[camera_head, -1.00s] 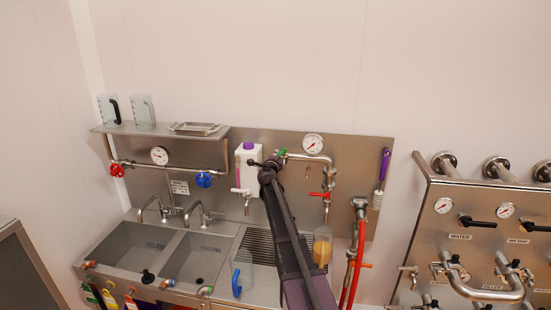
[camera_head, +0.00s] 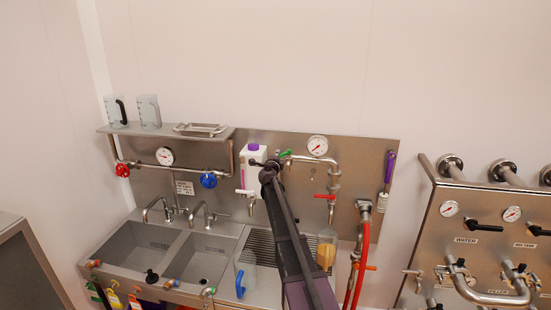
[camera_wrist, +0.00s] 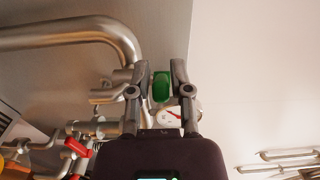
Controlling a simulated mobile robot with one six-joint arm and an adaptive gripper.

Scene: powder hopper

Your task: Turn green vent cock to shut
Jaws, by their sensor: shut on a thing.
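The green vent cock (camera_wrist: 160,87) shows between the two fingers of my gripper (camera_wrist: 160,75) in the wrist view. Its green handle looks upright there, and my gripper is shut on it. In the head view a small part of the green vent cock (camera_head: 285,154) shows at the left end of a steel pipe (camera_head: 312,159). My dark arm and wrist hide the rest of it and most of my gripper. How far the cock is turned cannot be told.
A round gauge (camera_head: 317,145) sits just right of the cock. A red-handled valve (camera_head: 325,197) hangs below it. A white bottle with a purple cap (camera_head: 253,157) is close on the left. A sink (camera_head: 140,248) lies lower left, and a valve panel (camera_head: 462,225) stands at right.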

